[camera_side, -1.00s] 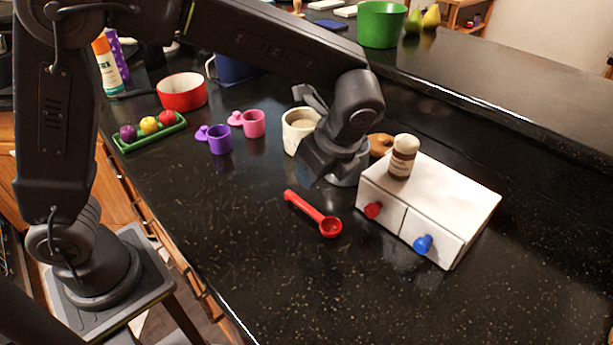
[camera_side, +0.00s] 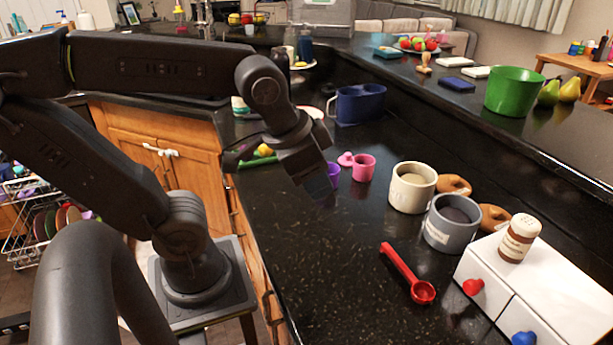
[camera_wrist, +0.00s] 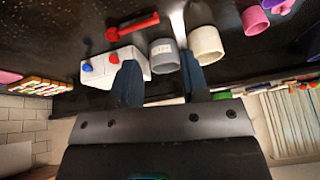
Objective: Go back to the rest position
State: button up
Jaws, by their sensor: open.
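My gripper (camera_side: 322,190) hangs in the air over the left part of the black counter, in front of the purple cup (camera_side: 333,172) and pink cup (camera_side: 363,167). In the wrist view, the fingers of my gripper (camera_wrist: 160,78) are spread wide with nothing held between them. A grey labelled cup (camera_side: 451,224) and a cream cup (camera_side: 411,188) stand side by side, well to the right of my gripper. Both also show beyond the fingers in the wrist view, the grey cup (camera_wrist: 164,56) and the cream cup (camera_wrist: 206,44).
A red scoop (camera_side: 407,272) lies on the counter. A white drawer box (camera_side: 565,280) at right carries a brown jar (camera_side: 518,240). Two brown doughnuts lie behind the cups. A blue mug (camera_side: 360,104) stands farther back, and a green pot (camera_side: 513,92) stands on the raised ledge.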

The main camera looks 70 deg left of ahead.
jog(key=shift+s+a+f+n+t, duration=0.2)
jog(key=shift+s+n+t, duration=0.1)
jog(key=shift+s+n, duration=0.35)
